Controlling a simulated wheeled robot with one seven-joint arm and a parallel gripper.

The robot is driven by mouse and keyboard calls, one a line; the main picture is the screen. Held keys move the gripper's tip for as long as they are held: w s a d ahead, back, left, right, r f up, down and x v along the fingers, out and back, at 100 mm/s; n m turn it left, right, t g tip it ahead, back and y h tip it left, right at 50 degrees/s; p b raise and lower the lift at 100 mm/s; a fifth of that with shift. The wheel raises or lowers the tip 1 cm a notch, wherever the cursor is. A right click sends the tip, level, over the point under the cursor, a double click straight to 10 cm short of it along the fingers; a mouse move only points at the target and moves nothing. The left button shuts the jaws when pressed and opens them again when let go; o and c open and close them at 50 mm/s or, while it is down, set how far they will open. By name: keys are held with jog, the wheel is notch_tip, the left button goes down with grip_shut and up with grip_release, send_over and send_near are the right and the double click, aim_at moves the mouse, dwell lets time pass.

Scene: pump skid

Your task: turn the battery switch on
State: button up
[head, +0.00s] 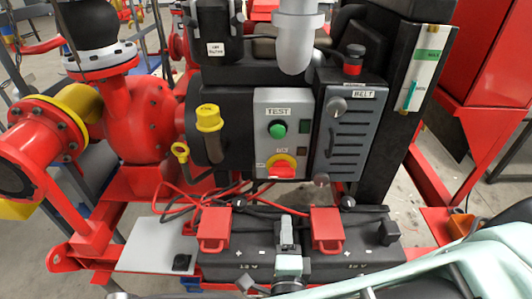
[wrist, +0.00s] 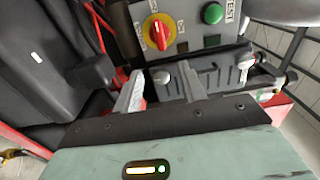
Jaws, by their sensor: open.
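A red rotary switch on a yellow disc (head: 282,167) sits low on the grey panel, below a green button. It also shows at the top of the wrist view (wrist: 160,32). Its small labels are too small to read, and its red handle lies roughly sideways in the head view. My gripper (head: 288,228) is open and empty, in front of the black battery box and below the switch. In the wrist view both pale fingers (wrist: 163,72) are apart and point toward the panel, short of the switch and not touching it.
A green button (head: 277,130) under a TEST label is above the switch. The ribbed BELT cover (head: 344,140) is to its right. Two red terminal covers (head: 213,229) (head: 327,229) flank my gripper on the battery box. Red cables and a yellow-capped filler (head: 208,119) are to the left.

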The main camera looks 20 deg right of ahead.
aim_at(282, 177)
jog(key=p+x, duration=0.4)
jog(key=x, duration=1.3)
jog(key=shift+w+a+p, duration=0.15)
jog(key=shift+w+p, duration=0.1)
jog(key=shift+p, duration=0.15)
grip_shut()
